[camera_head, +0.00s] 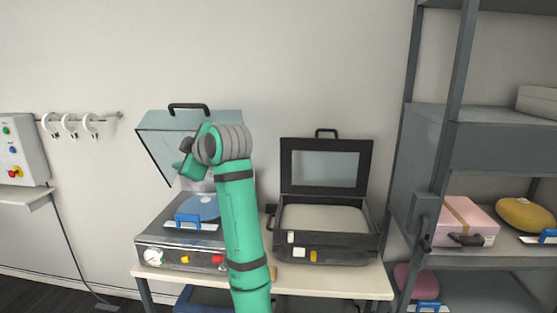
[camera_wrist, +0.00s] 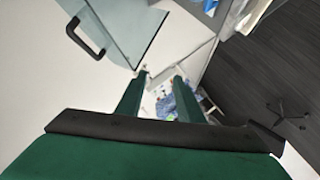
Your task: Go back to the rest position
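My green arm rises in front of the table in the head view, its wrist bent over beside the raised glass lid (camera_head: 160,135) of the left machine. In the wrist view my gripper (camera_wrist: 160,77) shows two green fingers with a gap between them and nothing held. The black lid handle (camera_wrist: 84,36) and the glass panel (camera_wrist: 128,25) lie at the upper left of that view, apart from the fingers. My fingertips are hard to make out in the head view.
The left machine (camera_head: 160,255) holds a blue item (camera_head: 200,208) with a blue clip. An open black case (camera_head: 325,245) stands on the table (camera_head: 335,285) to the right. A grey shelf (camera_head: 470,140) stands further right. White hooks (camera_head: 70,124) hang on the left wall.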

